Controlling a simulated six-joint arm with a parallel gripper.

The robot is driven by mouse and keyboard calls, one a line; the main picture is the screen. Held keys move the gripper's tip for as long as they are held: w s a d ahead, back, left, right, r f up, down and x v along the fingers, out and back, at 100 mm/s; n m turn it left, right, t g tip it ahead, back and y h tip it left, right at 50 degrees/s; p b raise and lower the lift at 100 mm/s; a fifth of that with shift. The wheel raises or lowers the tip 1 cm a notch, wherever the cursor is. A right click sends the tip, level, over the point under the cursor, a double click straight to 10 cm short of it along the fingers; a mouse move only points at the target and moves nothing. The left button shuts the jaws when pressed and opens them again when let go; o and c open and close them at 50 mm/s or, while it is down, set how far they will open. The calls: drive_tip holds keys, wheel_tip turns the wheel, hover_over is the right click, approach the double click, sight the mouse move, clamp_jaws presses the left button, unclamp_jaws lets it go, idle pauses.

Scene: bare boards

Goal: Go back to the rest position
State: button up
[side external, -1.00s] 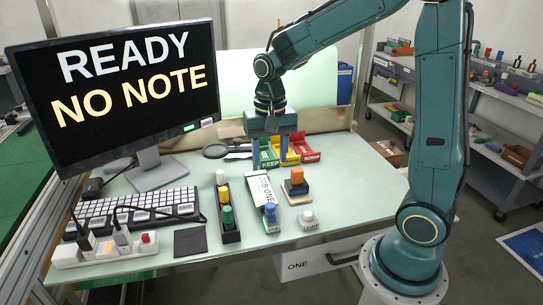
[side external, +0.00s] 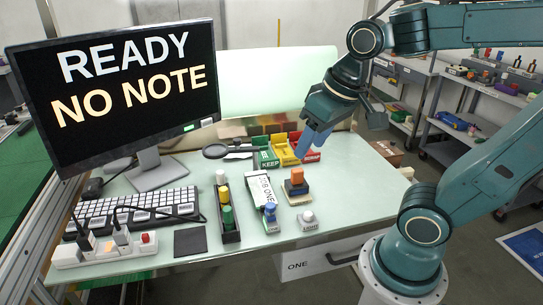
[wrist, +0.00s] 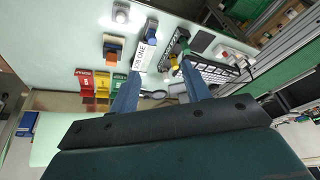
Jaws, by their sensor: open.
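My gripper (side external: 312,145) is above the right back part of the table in the side view, tilted, with its blue fingers pointing down and left. In the wrist view my gripper (wrist: 160,95) shows its two blue fingers spread well apart with nothing held between them. It is open and empty. In the side view the fingers overlap the red bin in the picture; the exact gap between them cannot be told.
The pale table (side external: 350,190) holds a monitor (side external: 120,90), keyboard (side external: 135,210), power strip (side external: 100,250), black tray of bottles (side external: 228,225), white box (side external: 258,190), orange-topped block (side external: 296,185) and green, yellow and red bins (side external: 283,150). Its right side is clear. Shelves stand behind right.

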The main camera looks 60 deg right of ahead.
drive_tip(key=shift+s+a+r+n+t, duration=0.15)
drive_tip(key=shift+s+n+t, duration=0.2)
drive_tip(key=shift+s, duration=0.35)
drive_tip(key=shift+s+a+n+t, duration=0.15)
drive_tip(key=shift+s+n, duration=0.3)
drive_tip(key=shift+s, duration=0.3)
drive_tip(key=shift+s+a+r+n+t, duration=0.1)
drive_tip(key=shift+s+a+n+t, duration=0.1)
drive_tip(key=shift+s+n, duration=0.35)
